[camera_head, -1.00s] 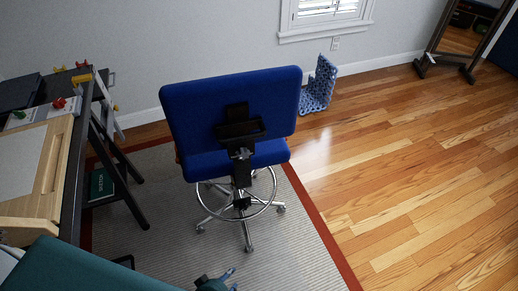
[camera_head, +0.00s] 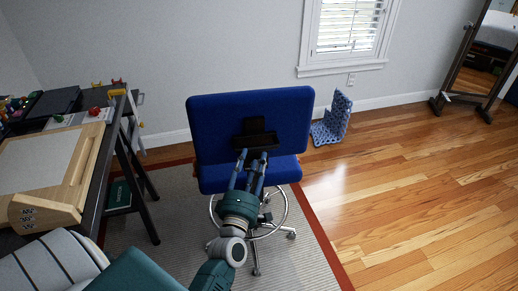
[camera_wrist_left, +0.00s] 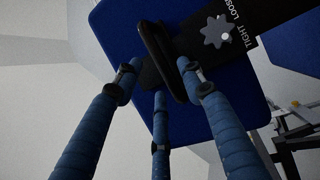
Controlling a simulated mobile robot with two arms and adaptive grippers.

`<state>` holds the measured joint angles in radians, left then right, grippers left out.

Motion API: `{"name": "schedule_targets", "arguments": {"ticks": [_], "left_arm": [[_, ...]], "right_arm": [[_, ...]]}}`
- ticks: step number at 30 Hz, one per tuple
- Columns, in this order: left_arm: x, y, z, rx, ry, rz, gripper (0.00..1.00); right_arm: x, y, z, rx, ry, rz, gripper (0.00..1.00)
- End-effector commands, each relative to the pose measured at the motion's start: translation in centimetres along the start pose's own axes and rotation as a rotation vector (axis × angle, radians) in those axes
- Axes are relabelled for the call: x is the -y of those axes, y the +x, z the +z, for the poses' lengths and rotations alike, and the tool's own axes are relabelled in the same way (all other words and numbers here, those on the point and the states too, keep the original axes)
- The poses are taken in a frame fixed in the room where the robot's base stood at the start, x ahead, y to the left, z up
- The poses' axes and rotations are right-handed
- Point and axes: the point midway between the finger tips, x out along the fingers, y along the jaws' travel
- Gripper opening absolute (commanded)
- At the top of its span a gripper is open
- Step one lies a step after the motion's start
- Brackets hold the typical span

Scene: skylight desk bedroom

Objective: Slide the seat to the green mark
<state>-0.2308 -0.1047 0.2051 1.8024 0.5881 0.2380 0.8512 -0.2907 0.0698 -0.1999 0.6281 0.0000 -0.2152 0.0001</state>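The seat is a blue swivel chair (camera_head: 215,125) with a chrome foot ring and wheeled base, standing upright on the grey rug with its back towards me. A black bracket (camera_head: 256,126) is fixed to its backrest. My left gripper (camera_head: 252,158) is at the bracket's lower part, fingers pointing at the chair. In the left wrist view, the spread blue fingers (camera_wrist_left: 158,72) are around or just before a black loop-shaped part (camera_wrist_left: 163,62); contact is unclear. A knob marked TIGHT and LOOSE (camera_wrist_left: 216,31) is beside it. I see no green mark. My right gripper is out of view.
A desk (camera_head: 92,180) with a wooden drawing board (camera_head: 75,170) stands at the left. A blue perforated object (camera_head: 333,122) stands by the wall behind the chair. A standing mirror (camera_head: 480,60) is at the far right. The wooden floor (camera_head: 410,185) right of the rug is clear.

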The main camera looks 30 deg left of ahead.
Motion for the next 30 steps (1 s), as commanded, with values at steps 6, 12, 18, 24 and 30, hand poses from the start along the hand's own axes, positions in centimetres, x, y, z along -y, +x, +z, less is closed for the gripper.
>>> {"name": "schedule_targets", "arguments": {"ticks": [6,12,18,24,30], "left_arm": [[0.1,3.9,0.0,0.0,0.002,0.001,0.4],[0.1,5.6,0.0,0.001,0.004,-0.002,0.4],[0.1,5.8,0.0,0.002,0.004,-0.002,0.4],[0.1,5.8,0.0,0.002,0.004,-0.002,0.22],[0.1,5.8,0.0,0.001,0.004,-0.002,0.0]], "right_arm": [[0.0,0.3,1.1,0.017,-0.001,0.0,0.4],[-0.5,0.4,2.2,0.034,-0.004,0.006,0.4],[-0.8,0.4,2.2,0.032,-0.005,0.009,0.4],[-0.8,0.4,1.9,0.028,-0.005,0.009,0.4],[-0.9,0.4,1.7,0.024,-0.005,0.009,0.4]]}}
